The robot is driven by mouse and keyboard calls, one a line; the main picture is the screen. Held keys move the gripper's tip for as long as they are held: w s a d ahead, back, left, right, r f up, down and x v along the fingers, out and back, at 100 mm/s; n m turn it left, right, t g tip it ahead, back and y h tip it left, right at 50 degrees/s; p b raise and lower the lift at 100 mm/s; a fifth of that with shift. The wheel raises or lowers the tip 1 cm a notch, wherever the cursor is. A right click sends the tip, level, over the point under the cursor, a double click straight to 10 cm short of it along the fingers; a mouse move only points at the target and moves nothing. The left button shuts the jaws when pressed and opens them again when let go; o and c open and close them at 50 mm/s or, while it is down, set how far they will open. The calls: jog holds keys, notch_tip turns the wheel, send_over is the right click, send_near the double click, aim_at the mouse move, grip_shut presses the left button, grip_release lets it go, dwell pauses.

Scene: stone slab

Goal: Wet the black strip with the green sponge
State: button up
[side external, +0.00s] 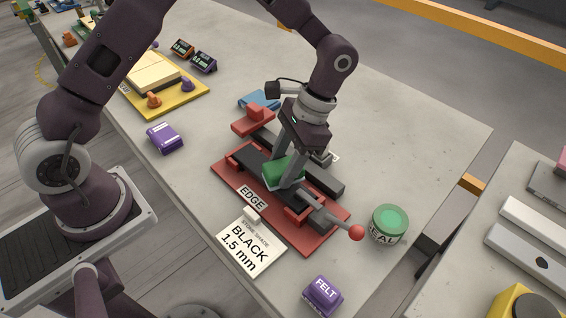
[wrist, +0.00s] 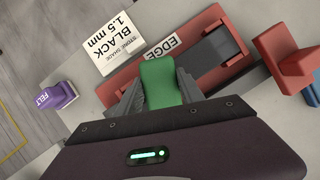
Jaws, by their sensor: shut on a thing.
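My gripper (side external: 284,168) is shut on the green sponge (side external: 279,173), which also shows between the fingers in the wrist view (wrist: 160,80). The black strip (side external: 257,168) lies in a red fixture (side external: 226,176) marked EDGE on the stone slab. In the wrist view the strip (wrist: 215,48) runs to the right of the sponge. The sponge is over the middle of the strip; I cannot tell whether it touches it. The fingers and sponge hide the strip's middle.
A lever with a red ball (side external: 356,232) sticks out at the fixture's right end, beside a green-lidded jar (side external: 389,225). A BLACK 1.5 mm card (side external: 245,244) and a purple FELT block (side external: 322,296) lie in front. A yellow tray (side external: 182,104) is at the back left. The slab's right back is clear.

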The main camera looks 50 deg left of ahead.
aim_at(271, 161)
jog(key=shift+f, duration=0.85)
jog(key=shift+a+r, duration=0.1)
jog(key=shift+a, duration=3.5)
jog(key=shift+d, duration=3.6)
jog(key=shift+a, duration=3.6)
jog(key=shift+d+f, duration=0.2)
jog(key=shift+d, duration=3.5)
jog(key=shift+a+f, duration=0.1)
jog(key=shift+a, duration=3.7)
